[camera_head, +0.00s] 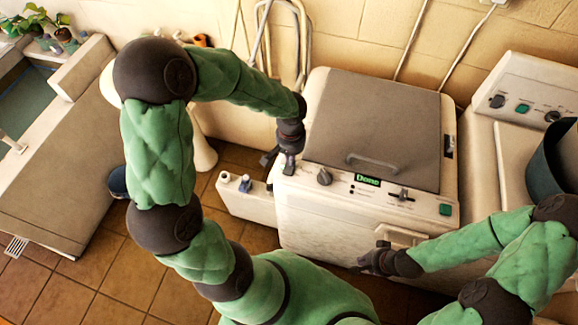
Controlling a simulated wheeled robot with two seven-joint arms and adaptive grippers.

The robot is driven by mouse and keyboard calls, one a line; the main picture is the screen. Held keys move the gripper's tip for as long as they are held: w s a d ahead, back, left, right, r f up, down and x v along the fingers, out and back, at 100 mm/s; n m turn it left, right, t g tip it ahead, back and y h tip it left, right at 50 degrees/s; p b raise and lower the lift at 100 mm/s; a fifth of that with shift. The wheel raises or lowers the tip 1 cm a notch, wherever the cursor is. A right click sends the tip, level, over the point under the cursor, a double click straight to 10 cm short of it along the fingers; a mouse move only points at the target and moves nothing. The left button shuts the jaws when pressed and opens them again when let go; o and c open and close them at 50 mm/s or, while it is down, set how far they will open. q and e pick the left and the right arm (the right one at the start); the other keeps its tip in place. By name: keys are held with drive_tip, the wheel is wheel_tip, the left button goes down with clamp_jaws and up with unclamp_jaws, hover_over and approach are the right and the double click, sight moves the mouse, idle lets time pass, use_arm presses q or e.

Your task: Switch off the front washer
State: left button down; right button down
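The front washer (330,232) is a white top-loader with a closed brown-grey lid (375,125). Its control panel has a dark round knob (324,177), a lit green display (368,180) reading "Done", a slider-like control (402,195) and a green square button (445,209) at the right end. My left gripper (279,162) is at the panel's left end, left of the knob. Its fingers look spread and hold nothing visible. My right gripper (371,257) is low in front of the washer, below the panel. Its fingers look apart and empty.
A basin counter (60,170) is at far left. Pipes run up the wall.

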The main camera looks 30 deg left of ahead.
use_arm(q)
drive_tip(key=shift+f, duration=0.3)
drive_tip(key=shift+r+p, duration=2.2)
drive_tip(key=shift+r, duration=1.35)
drive_tip(key=shift+s+f, duration=0.1)
